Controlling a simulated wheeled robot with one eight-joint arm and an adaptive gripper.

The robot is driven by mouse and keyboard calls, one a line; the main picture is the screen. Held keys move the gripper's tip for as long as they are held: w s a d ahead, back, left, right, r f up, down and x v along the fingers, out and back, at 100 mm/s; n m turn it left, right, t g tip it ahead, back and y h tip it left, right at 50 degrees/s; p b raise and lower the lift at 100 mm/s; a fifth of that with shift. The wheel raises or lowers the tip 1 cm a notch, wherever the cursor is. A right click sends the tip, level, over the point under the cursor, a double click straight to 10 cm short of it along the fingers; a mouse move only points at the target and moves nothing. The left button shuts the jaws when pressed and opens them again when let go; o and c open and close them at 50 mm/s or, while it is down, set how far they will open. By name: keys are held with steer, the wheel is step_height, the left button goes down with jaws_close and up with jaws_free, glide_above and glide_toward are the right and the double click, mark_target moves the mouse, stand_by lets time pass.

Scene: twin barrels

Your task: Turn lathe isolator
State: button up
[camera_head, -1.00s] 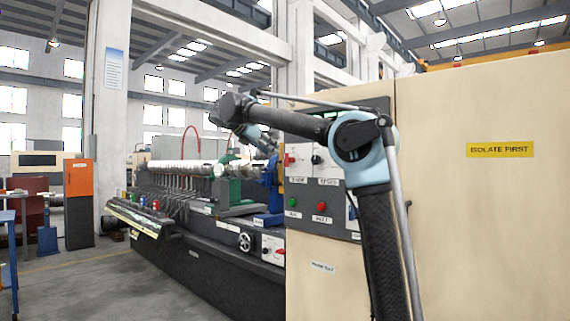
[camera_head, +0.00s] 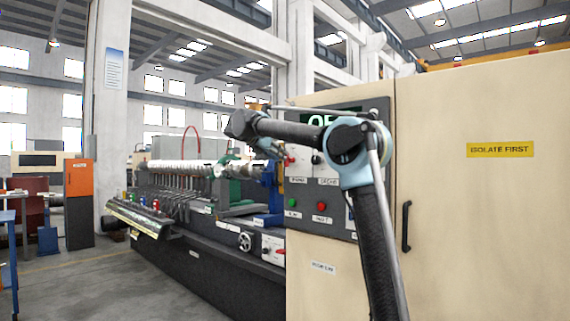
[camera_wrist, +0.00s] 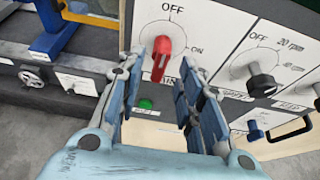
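The red isolator knob (camera_wrist: 161,58) sits on a white plate marked OFF at the top and ON at the right. Its long grip stands nearly upright, tilted slightly. My gripper (camera_wrist: 162,88) is open, its blue-grey pads apart on the left and right of the knob's lower end. I cannot tell whether a pad touches it. In the head view the red knob (camera_head: 289,160) shows at the left of the control panel, below my arm. My gripper is not clearly visible there.
A black speed knob (camera_wrist: 261,82) is right of the isolator, with a green button (camera_wrist: 146,104) below. In the head view, a dark display (camera_head: 350,108) with green characters is partly behind my arm. A black door handle (camera_head: 406,226) and the lathe bed (camera_head: 215,262) flank the panel.

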mark_target(289, 160)
steer(key=shift+x, duration=3)
steer(key=shift+r, duration=0.1)
jaws_close()
